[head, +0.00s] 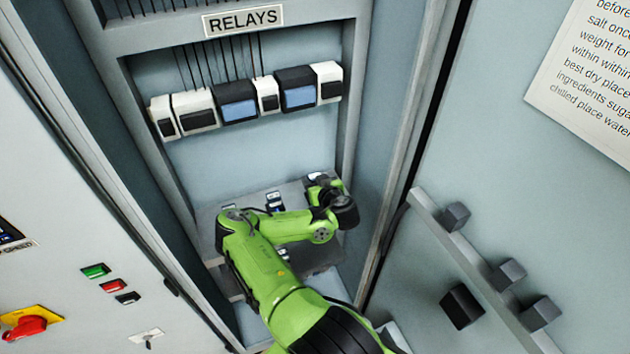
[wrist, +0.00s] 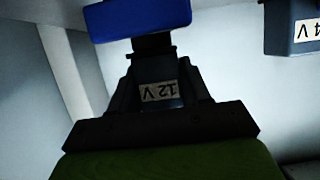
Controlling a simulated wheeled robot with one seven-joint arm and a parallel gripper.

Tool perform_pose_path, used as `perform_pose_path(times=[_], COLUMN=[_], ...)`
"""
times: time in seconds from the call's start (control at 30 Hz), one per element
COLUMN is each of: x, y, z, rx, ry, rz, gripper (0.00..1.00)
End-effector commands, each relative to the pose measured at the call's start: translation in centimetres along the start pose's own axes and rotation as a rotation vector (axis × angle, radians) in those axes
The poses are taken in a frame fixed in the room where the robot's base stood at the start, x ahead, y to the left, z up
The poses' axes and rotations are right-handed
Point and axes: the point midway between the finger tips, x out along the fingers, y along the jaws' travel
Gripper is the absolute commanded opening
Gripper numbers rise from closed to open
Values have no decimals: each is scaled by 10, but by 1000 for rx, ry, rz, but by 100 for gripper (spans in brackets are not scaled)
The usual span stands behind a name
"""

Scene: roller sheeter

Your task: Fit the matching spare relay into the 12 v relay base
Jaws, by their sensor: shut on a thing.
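In the wrist view, the black fingers of my gripper (wrist: 153,50) reach up from the bottom and are shut on a relay with a blue block (wrist: 138,17) at their tips. A dark base with an upside-down "12 V" label (wrist: 159,92) shows between the fingers. The blue block lies just above that label in the picture; I cannot tell whether it is seated. In the head view, my gripper (head: 322,184) is low at the right of the cabinet recess, and my wrist hides most of what it holds.
Another dark base labelled "4 V" (wrist: 292,34), partly cut off, is at the upper right of the wrist view. The head view shows a labelled unit (head: 274,202) on the grey shelf, a row of modules (head: 237,101) above, and the cabinet side wall (head: 385,165) close at right.

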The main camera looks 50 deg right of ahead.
Motion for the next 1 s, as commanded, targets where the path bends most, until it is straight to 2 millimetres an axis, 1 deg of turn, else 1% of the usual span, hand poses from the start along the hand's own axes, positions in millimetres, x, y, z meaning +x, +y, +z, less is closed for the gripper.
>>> perform_pose_path(times=[0.9, 0.93, 1.0], x=[11, 11, 10], y=[0, 0, 0], z=[26, 25, 25], rx=[2, 1, 1], ry=[1, 1, 1], rz=[0, 0, 0], gripper=[15, 51, 62])
